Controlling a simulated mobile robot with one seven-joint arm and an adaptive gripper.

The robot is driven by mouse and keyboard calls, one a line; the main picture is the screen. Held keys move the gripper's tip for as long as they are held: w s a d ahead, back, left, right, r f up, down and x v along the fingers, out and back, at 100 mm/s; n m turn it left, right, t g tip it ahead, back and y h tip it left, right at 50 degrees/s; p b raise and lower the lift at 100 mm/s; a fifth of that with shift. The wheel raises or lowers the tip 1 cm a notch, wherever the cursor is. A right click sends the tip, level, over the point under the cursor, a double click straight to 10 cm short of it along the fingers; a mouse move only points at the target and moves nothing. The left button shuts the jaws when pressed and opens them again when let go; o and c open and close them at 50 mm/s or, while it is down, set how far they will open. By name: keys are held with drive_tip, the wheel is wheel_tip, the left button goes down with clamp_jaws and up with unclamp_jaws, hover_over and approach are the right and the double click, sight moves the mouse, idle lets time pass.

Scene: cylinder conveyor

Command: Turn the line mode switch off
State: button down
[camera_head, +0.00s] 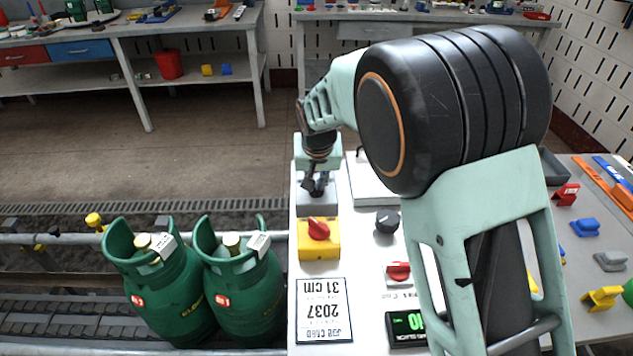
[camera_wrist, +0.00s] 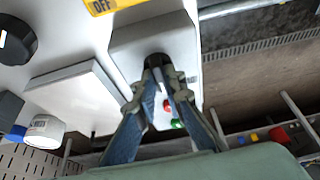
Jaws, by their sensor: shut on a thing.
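My gripper (camera_head: 318,186) points down at a grey switch box (camera_head: 313,206) at the far left of the white panel. In the wrist view my gripper (camera_wrist: 158,72) has its fingertips close together around a small dark lever (camera_wrist: 157,60) on that box. The fingers hide most of the lever, so its position cannot be read. No legible label marks it as the line mode switch. A yellow box with a red rotary knob (camera_head: 319,229) sits just in front of the grey box.
A black dial (camera_head: 387,221) and a red switch (camera_head: 398,271) are on the panel to the right. A printed card (camera_head: 324,310) lies nearer. Two green gas cylinders (camera_head: 240,285) stand on the conveyor at left. Red and green buttons (camera_wrist: 176,123) show near the fingers.

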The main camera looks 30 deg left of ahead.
drive_tip(key=c, duration=2)
unclamp_jaws()
drive_tip(key=v, duration=1.2)
